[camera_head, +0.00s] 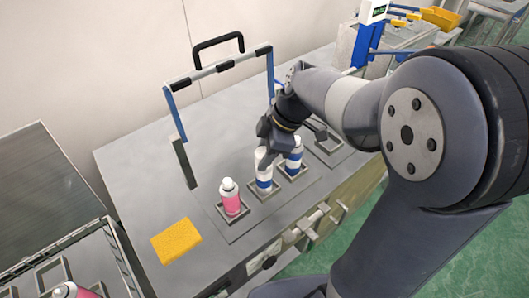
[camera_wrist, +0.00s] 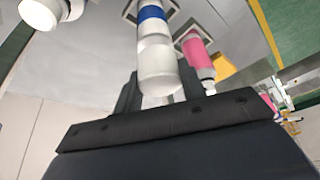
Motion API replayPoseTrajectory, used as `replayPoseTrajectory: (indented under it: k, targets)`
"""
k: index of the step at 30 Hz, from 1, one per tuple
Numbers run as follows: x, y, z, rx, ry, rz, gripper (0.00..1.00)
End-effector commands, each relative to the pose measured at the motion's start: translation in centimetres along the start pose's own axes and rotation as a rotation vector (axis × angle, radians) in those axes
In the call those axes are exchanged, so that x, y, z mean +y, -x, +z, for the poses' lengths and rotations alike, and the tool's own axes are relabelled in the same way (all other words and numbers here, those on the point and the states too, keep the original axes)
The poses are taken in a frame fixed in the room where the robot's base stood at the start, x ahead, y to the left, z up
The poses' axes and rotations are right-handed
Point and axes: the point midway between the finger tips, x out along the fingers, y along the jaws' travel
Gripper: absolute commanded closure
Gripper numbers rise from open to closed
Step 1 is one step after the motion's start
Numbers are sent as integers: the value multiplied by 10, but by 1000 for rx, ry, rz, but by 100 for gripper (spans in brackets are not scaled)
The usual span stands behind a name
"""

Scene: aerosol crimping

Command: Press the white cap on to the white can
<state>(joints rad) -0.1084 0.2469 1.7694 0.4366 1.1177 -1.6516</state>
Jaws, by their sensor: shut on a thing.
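A white can with a blue band (camera_head: 264,184) stands upright in the middle holder of a row on the bench. It also shows in the wrist view (camera_wrist: 154,14). My gripper (camera_head: 266,150) is right above this can and shut on the white cap (camera_wrist: 158,68). The cap is in line with the can's top and looks to be touching it. I cannot tell whether it is fully seated. The fingers partly hide the cap in the head view.
A pink can (camera_head: 231,203) stands in the holder to the left, and another white-and-blue can (camera_head: 293,163) in the one to the right. A yellow block (camera_head: 177,240) lies front left. A blue-and-black frame (camera_head: 220,65) rises behind the row.

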Motion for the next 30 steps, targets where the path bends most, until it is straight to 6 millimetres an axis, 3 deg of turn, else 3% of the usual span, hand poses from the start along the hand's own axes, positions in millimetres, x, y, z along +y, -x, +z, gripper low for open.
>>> replayPoseTrajectory:
  k: [29,30]
  targets:
    - [0,0,0,0,0,0,82]
    - [0,0,0,0,0,0,60]
